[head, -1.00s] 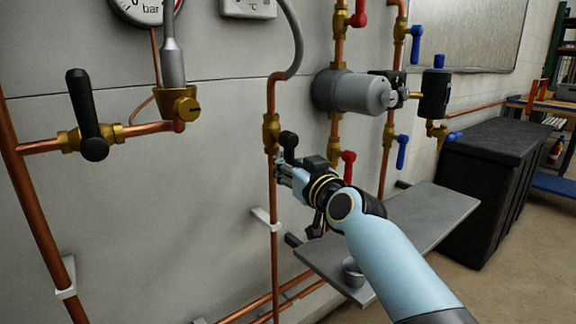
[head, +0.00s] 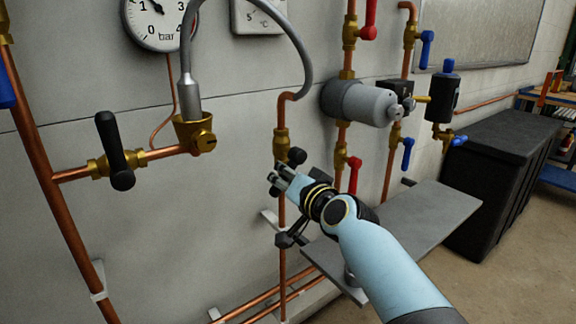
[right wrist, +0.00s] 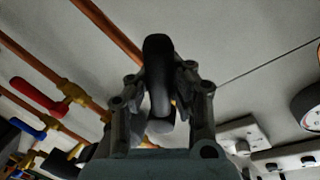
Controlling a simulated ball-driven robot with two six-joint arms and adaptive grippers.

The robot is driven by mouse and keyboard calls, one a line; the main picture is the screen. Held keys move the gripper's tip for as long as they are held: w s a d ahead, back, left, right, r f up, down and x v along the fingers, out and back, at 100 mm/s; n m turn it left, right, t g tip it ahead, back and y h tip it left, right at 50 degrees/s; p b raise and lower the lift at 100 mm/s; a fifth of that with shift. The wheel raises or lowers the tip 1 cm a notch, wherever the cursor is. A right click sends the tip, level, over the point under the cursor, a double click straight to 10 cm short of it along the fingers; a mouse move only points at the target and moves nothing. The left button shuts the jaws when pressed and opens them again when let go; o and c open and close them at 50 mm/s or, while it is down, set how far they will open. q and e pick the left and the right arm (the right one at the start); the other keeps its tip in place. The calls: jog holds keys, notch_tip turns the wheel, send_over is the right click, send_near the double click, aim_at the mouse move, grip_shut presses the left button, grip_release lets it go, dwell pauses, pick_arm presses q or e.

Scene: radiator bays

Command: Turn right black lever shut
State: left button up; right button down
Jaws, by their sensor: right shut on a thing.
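The right black lever (head: 297,156) is on a brass valve (head: 281,145) in a vertical copper pipe, below the grey hose. My right gripper (head: 280,179) is at this lever, just below its visible black end. The right wrist view shows the lever (right wrist: 158,75) between the two fingers (right wrist: 158,108), which are shut on it. In the head view the fingers hide most of the lever, so its exact angle is hard to tell. My left gripper is not in view.
Another black lever (head: 115,150) stands near upright on the left horizontal pipe. Red-handled valves (head: 354,175) and a grey cylinder (head: 358,103) are right of my gripper. A grey shelf (head: 425,220) juts out below my right arm. A pressure gauge (head: 158,20) hangs upper left.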

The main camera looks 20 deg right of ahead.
jog(key=m+p, duration=0.1)
jog(key=r+m+p, duration=0.1)
jog(key=a+m+g+p, duration=0.1)
jog(key=m, duration=0.1)
jog(key=shift+s+a+r+y+p, duration=0.1)
jog(key=shift+s+r+y+p, duration=0.1)
jog(key=shift+s+y+p, duration=0.2)
jog(key=shift+a+r+m+y+p, duration=0.15)
jog(key=shift+r+m+y+p, duration=0.2)
jog(key=shift+m+p, duration=0.5)
jog(key=shift+r+m+g+y+p, duration=0.2)
jog(key=shift+r+m+p, duration=0.1)
jog(key=shift+m, duration=0.35)
jog(key=shift+r+m+g+y+p, duration=0.15)
jog(key=shift+r+m+p, duration=0.1)
jog(key=shift+m, duration=0.35)
jog(key=shift+a, duration=0.1)
jog(key=c, duration=1.6)
grip_release()
jog(key=o, duration=0.4)
jog(key=shift+s+d+r, duration=0.2)
jog(key=shift+o, duration=0.4)
jog(key=shift+w, duration=0.15)
jog(key=shift+a+r, duration=0.1)
